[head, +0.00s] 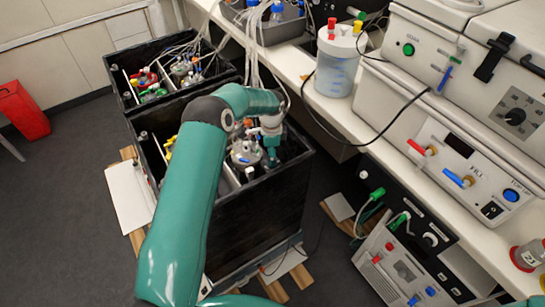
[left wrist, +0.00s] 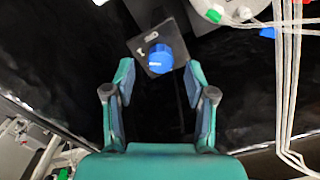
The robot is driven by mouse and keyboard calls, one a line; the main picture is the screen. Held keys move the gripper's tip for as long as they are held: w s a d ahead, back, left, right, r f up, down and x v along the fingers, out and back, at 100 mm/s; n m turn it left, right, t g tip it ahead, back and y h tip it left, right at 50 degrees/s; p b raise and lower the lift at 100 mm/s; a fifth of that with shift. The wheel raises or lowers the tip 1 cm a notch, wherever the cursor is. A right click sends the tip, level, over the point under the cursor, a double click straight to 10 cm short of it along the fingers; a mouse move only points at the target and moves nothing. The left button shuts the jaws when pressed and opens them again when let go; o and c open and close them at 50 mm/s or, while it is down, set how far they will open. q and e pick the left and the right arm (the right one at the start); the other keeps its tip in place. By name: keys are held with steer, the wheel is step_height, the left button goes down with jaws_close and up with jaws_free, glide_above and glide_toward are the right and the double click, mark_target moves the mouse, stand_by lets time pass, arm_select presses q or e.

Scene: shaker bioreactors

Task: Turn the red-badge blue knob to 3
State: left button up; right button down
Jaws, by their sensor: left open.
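In the left wrist view a round blue knob (left wrist: 160,58) sits on a small dark square plate (left wrist: 143,45) with pale markings. I see no red badge on it, and its setting is too small to read. My left gripper (left wrist: 158,75) is open and empty, its two fingers apart on either side below the knob. The knob lies near the line between the fingertips; I cannot tell the depth between them. In the head view the left gripper (head: 271,150) reaches down into the near black box, and the knob is hidden there. My right gripper is in neither view.
The near black box (head: 262,212) holds vessels and tubes; a second black box (head: 118,80) stands behind it. Tubes (left wrist: 287,80) hang right of the left gripper. A white bench (head: 340,112) with instruments runs along the right.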

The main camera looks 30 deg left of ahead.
arm_select(q)
steer(key=shift+f, duration=1.5)
